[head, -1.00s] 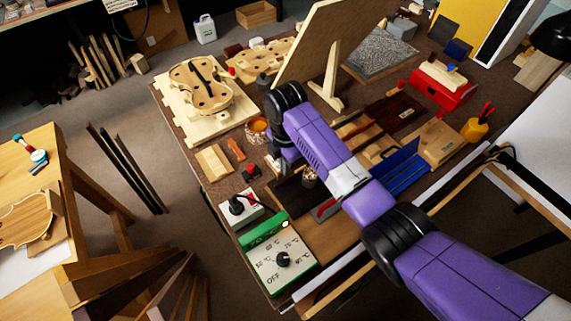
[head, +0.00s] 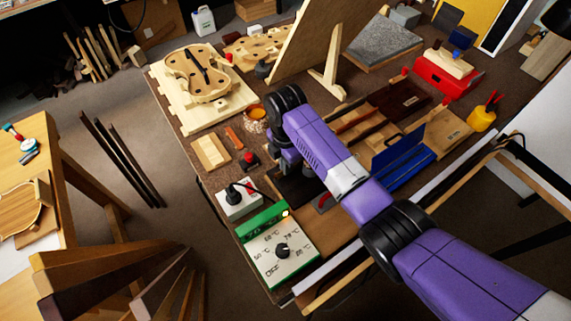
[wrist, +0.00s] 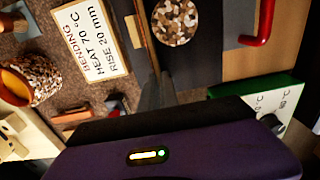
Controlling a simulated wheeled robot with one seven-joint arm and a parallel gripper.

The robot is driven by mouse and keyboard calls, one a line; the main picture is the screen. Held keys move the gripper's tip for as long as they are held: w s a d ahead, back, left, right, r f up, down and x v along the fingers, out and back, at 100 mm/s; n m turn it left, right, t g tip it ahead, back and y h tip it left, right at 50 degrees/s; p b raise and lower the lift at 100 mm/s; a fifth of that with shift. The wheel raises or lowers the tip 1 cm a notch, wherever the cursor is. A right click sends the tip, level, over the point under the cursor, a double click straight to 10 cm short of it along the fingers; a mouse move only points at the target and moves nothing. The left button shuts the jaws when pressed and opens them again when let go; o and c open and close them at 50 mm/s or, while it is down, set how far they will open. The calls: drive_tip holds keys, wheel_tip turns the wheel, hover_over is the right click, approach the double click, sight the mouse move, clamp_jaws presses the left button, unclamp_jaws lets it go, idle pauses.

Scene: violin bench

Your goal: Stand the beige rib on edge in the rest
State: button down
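In the head view my gripper (head: 287,172) points down over the dark strip of the bench, behind the controller. In the wrist view a blurred grey finger (wrist: 155,95) shows in the middle; its opening does not show. A narrow beige-brown strip (wrist: 148,40) runs from the top edge down toward the finger, beside a dark slab. I cannot tell whether this strip is the beige rib or part of the rest, or whether my gripper touches it. My arm hides part of this area in the head view.
The controller (head: 282,251), a white switch box (head: 238,204) and a red button (head: 249,160) stand near my gripper. A framed bending card (wrist: 90,38) and a speckled round pot (wrist: 174,20) lie close by. A blue rack (head: 402,160) stands right of my arm.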

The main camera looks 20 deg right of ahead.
drive_tip(key=c, duration=1.5)
unclamp_jaws()
drive_tip(key=shift+c, duration=0.2)
wheel_tip(320, 180, up, 8)
drive_tip(key=shift+b, duration=0.3)
drive_tip(key=shift+f, duration=0.1)
